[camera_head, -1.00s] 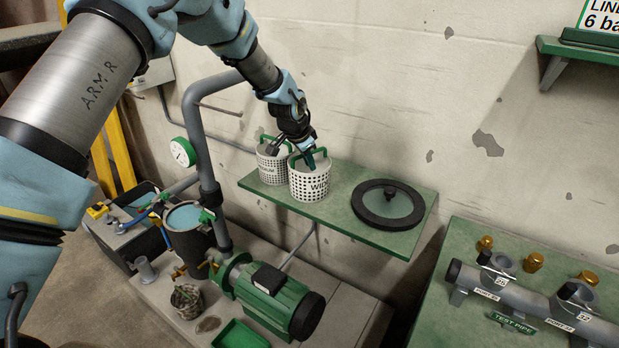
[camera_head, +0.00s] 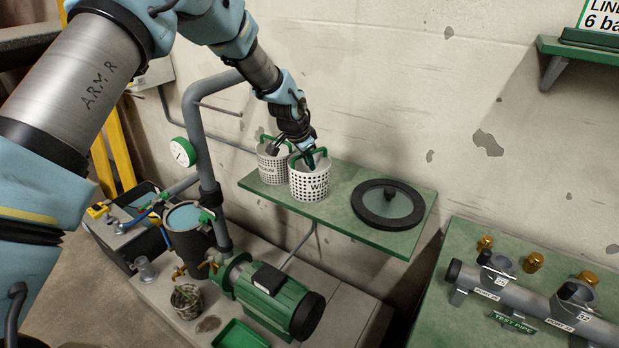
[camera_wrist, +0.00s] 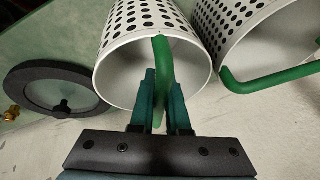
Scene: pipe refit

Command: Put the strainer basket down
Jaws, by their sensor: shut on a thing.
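In the wrist view my gripper (camera_wrist: 161,100) is shut on the green handle of this basket (camera_wrist: 128,60), one finger on each side. A second white perforated basket (camera_head: 272,164) with a green handle stands just behind and left of it, also seen in the wrist view (camera_wrist: 250,35). I cannot tell whether the held basket's bottom touches the shelf.
A round lid with a dark rim (camera_head: 388,204) lies on the shelf to the right, with bare shelf between. Below are a green pump motor (camera_head: 275,290), an open strainer pot (camera_head: 185,218) and pipes. A bench with a test pipe (camera_head: 520,300) is at right.

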